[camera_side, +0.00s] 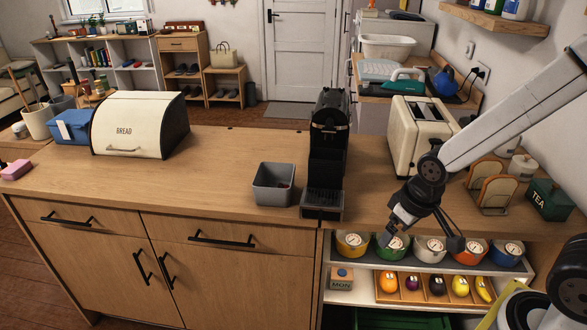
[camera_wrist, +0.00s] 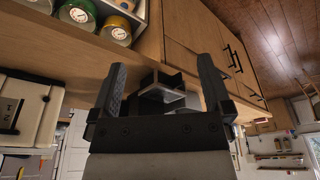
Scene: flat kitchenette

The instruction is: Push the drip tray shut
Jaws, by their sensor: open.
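The black coffee machine (camera_side: 328,145) stands upright near the counter's front edge. Its dark drip tray (camera_side: 322,205) sticks out from the foot of the machine toward that edge. My gripper (camera_side: 425,242) is to the right of the tray in the side view, in front of the counter edge and apart from the tray. It also shows in the wrist view (camera_wrist: 163,80), with its two fingers spread and nothing between them.
A grey bin (camera_side: 273,186) stands just left of the coffee machine, and a cream toaster (camera_side: 407,135) stands to its right.

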